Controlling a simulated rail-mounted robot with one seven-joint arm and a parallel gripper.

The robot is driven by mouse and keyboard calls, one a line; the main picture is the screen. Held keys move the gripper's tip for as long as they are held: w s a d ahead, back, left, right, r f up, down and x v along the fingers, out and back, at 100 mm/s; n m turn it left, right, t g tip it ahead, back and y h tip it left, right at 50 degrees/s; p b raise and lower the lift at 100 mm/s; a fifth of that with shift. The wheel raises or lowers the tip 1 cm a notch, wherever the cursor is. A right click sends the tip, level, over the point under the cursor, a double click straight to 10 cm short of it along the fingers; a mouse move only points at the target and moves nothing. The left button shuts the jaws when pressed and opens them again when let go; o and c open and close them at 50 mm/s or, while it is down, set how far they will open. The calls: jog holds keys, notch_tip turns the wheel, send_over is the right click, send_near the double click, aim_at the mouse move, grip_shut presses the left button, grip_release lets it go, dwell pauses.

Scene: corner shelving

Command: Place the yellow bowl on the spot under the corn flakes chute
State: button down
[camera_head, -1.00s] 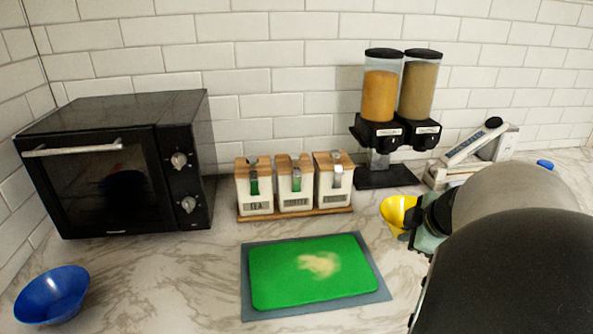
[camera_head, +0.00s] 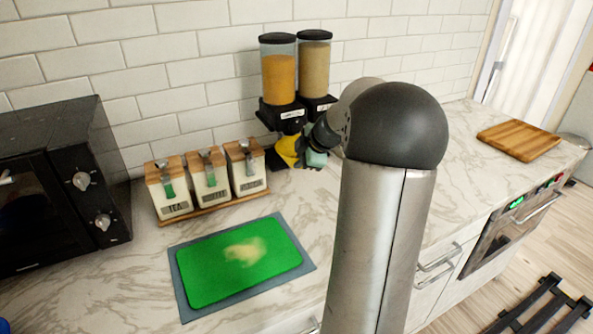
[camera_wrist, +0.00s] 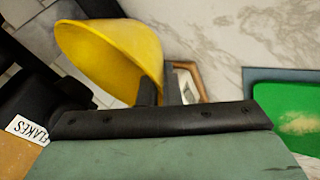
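The yellow bowl (camera_head: 290,148) is at the corn flakes dispenser (camera_head: 279,78), the left one with orange contents, just below and in front of its chute. The bowl looks tilted in the head view. In the wrist view the bowl (camera_wrist: 110,50) fills the upper left, with its rim between the dark fingers of my gripper (camera_wrist: 158,92). My gripper (camera_head: 308,150) is shut on the bowl's rim. A "FLAKES" label (camera_wrist: 27,130) shows at the lower left of the wrist view. Whether the bowl touches the dispenser's base is hidden.
A second dispenser (camera_head: 314,75) stands right beside the first. A rack of canisters (camera_head: 215,208) stands to the left, and a green cutting board (camera_head: 240,262) lies in front. A black oven (camera_head: 60,185) is far left. A wooden board (camera_head: 518,140) lies right, with clear counter before it.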

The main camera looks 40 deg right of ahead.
jog(key=shift+w+d+r, duration=0.15)
jog(key=shift+w, duration=0.85)
jog(key=f, duration=0.2)
jog(key=shift+s+f+p, duration=0.25)
jog(key=shift+f+p, duration=0.05)
jog(key=shift+f, duration=0.05)
notch_tip(320, 180, down, 4)
jog(key=shift+r+p, duration=0.1)
jog(key=shift+p, duration=0.35)
jog(key=shift+w+p, duration=0.15)
jog(key=shift+p, duration=0.25)
jog(key=shift+f, duration=0.35)
jog(key=shift+f, duration=0.1)
jog(key=c, duration=1.6)
grip_release()
